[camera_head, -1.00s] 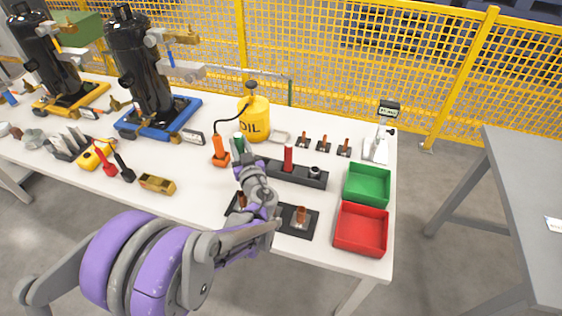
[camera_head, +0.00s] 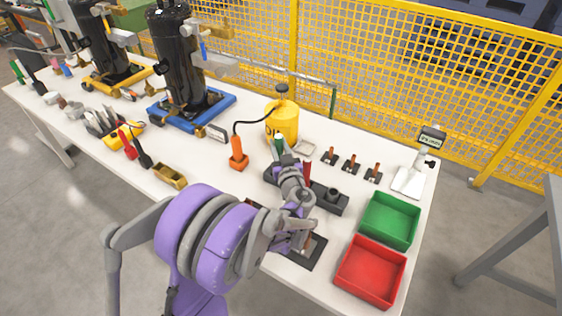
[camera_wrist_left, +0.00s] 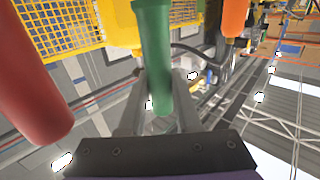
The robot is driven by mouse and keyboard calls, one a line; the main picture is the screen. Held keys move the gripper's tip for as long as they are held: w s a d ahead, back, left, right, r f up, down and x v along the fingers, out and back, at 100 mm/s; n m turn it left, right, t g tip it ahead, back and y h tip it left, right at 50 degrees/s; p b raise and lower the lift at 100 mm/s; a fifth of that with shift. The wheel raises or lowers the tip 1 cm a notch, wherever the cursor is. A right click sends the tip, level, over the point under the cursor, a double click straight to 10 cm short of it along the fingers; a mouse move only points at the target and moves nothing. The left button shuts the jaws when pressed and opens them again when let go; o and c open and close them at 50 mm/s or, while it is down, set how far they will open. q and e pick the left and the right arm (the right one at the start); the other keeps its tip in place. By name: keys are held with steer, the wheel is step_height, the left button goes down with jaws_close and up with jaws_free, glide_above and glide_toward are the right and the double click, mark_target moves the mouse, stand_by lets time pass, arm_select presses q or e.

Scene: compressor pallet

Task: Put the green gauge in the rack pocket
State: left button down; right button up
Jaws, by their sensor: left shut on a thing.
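The green gauge (camera_head: 278,143) is a green cylinder, held upright at the far left end of the black rack (camera_head: 340,205). My left gripper (camera_head: 283,156) is shut on it. In the left wrist view the green gauge (camera_wrist_left: 155,50) stands between the two grey fingers of my left gripper (camera_wrist_left: 158,95). The gripper hides its lower end in the head view, so I cannot tell whether it is in a pocket. A red gauge (camera_head: 306,172) stands in the rack, partly behind my gripper; it also shows in the left wrist view (camera_wrist_left: 30,80). My right gripper is out of view.
An orange tool (camera_head: 237,153) stands left of the rack, with a yellow oil can (camera_head: 284,121) behind. A green bin (camera_head: 389,220) and a red bin (camera_head: 370,272) are at the right. A dark mat (camera_head: 307,253) lies in front, partly under my arm.

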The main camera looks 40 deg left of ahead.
arm_select(q)
steer(key=shift+f+b, duration=0.45)
steer(key=shift+f, duration=1.8)
steer(key=shift+f, duration=0.2)
steer(key=c, duration=0.6)
jaws_free()
steer(key=shift+r, duration=0.1)
steer(key=shift+d+r, duration=0.1)
steer(key=shift+r, duration=0.1)
steer(key=v, duration=0.7)
steer(key=shift+s+d+f, duration=0.1)
steer(key=shift+d, duration=0.05)
